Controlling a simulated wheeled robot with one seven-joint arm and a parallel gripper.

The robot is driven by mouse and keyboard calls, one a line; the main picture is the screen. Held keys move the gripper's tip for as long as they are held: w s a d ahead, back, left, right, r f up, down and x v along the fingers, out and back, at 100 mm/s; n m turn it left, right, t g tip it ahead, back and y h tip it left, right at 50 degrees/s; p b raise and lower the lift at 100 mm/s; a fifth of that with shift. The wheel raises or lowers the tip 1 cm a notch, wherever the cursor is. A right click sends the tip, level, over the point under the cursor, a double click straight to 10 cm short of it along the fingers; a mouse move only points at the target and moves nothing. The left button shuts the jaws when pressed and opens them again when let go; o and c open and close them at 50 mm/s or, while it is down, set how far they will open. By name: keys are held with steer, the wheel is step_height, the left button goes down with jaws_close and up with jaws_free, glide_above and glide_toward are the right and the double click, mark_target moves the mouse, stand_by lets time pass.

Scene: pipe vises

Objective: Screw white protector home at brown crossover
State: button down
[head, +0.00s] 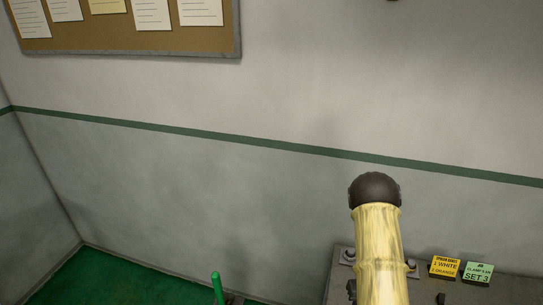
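Neither the white protector nor the brown crossover can be made out in the head view. My gripper is not in view. A grey bench top (337,277) shows at the lower right, with bolted metal fittings (347,256) on it. A pale yellow, streaked column with a dark rounded top rises in front and hides the middle of the bench. I cannot tell what is behind it.
A yellow card (444,267) reads "1 WHITE", "2 ORANGE". A green card (478,273) beside it reads "SET 3". A green handle (216,288) stands at the bottom edge. Green floor (110,280) shows at lower left. A corkboard (120,42) hangs on the wall.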

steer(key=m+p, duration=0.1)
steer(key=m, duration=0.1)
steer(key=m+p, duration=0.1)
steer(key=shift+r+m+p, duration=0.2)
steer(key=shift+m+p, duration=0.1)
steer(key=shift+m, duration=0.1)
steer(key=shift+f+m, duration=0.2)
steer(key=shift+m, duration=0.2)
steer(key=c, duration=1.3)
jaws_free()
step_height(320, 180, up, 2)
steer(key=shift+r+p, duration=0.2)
steer(key=shift+p, duration=1)
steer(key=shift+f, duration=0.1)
